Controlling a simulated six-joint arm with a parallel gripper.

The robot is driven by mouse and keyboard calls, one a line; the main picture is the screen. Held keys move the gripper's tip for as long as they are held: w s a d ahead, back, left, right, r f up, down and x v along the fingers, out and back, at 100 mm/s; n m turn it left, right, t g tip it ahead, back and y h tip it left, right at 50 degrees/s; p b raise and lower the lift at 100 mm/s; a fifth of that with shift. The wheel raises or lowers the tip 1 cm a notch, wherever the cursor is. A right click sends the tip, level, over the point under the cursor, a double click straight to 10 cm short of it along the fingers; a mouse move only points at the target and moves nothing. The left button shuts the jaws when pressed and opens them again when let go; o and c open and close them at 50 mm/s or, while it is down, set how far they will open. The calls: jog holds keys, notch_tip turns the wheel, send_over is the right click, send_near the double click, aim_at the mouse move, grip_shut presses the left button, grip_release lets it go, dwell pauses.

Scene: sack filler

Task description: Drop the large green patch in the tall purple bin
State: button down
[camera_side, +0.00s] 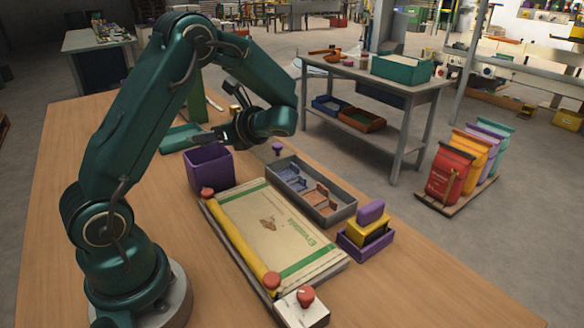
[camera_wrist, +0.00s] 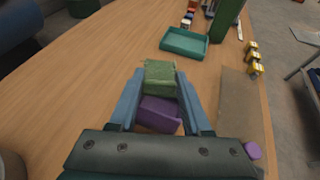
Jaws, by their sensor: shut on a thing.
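My gripper (camera_side: 203,139) is shut on the large green patch (camera_wrist: 160,76), which shows between the fingertips in the wrist view. The patch cannot be made out clearly in the side view. The tall purple bin (camera_side: 210,170) stands on the wooden table below my gripper, left of the sack. In the wrist view the purple bin (camera_wrist: 160,114) shows between my fingers, behind and below the patch. The patch appears above the bin's level; whether it is exactly over the opening I cannot tell.
A teal tray (camera_wrist: 185,42) and a green upright post (camera_wrist: 226,18) stand beyond the bin. A printed sack (camera_side: 270,222) lies under a yellow bar (camera_side: 240,243). A grey tray (camera_side: 335,212) holds blue and orange patches. A small purple knob (camera_side: 277,148) stands near it.

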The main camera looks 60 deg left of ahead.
jog(key=shift+f, duration=1.8)
jog(key=shift+c, duration=1.4)
grip_release()
jog(key=v, duration=0.5)
jog(key=shift+d, duration=0.1)
jog(key=shift+r, duration=0.1)
